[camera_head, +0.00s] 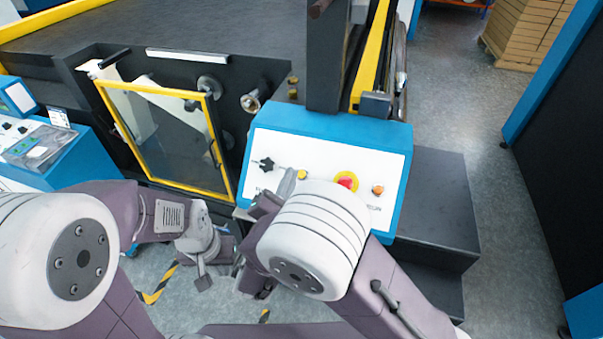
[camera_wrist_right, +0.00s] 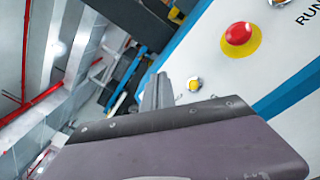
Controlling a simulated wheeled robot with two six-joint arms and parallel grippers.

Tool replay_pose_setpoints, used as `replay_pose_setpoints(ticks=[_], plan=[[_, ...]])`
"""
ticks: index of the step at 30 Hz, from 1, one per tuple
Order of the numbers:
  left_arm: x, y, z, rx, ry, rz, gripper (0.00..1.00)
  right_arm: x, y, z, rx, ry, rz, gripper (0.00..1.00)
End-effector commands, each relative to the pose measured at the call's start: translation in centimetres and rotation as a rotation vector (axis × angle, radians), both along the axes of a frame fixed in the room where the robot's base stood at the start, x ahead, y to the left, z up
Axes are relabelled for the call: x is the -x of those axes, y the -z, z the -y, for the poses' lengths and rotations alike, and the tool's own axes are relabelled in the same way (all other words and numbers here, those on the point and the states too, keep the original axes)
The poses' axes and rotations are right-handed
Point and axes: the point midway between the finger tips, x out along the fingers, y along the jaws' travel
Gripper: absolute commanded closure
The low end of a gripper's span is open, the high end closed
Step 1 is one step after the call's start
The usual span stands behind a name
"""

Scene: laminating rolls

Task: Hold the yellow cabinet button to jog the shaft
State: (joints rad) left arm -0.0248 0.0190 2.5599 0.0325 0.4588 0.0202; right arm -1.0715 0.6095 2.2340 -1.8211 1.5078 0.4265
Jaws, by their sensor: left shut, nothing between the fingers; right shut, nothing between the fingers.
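The yellow button (camera_head: 302,174) sits on the sloped white panel of the blue cabinet (camera_head: 262,126), between a black knob (camera_head: 266,164) and a red mushroom button (camera_head: 345,181). In the right wrist view the yellow button (camera_wrist_right: 194,85) shows unobstructed. My right gripper (camera_head: 287,184) is shut and empty, its tips close to the panel just left of the yellow button. In the wrist view its fingers (camera_wrist_right: 158,88) appear beside the button; whether they touch the panel is unclear. My left gripper (camera_head: 203,281) is shut and empty, low over the floor, away from the cabinet.
An orange button (camera_head: 378,190) lies right of the red one. A yellow-framed clear guard door (camera_head: 165,140) stands left of the cabinet. Another blue console (camera_head: 60,165) is at the left. Dark steps (camera_head: 440,210) stand at the right, with open floor beyond.

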Motion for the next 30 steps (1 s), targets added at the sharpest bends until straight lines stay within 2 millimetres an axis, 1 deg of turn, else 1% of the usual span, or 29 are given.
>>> replay_pose_setpoints(ticks=[5, 14, 16, 21, 30], plan=[[0.0, 1.0, 0.0, 0.0, 0.0, 0.0, 1.0, -1.0, 1.4, 0.4, 0.001, 0.004, -0.001, 1.0], [0.0, 3.0, 0.0, 0.0, 0.0, 0.0, 1.0, -4.0, 4.5, 1.4, 0.001, 0.004, -0.001, 1.0], [0.0, 3.8, 0.0, 0.0, 0.0, 0.0, 1.0, -4.6, 5.4, 1.6, -0.001, 0.004, 0.0, 1.0], [0.0, 4.8, 0.0, 0.0, 0.0, 0.0, 1.0, -5.5, 6.1, 1.9, -0.001, 0.003, 0.0, 1.0], [0.0, 4.9, 0.0, 0.0, 0.0, 0.0, 1.0, -5.9, 6.2, 2.0, 0.0, 0.001, 0.0, 1.0]])
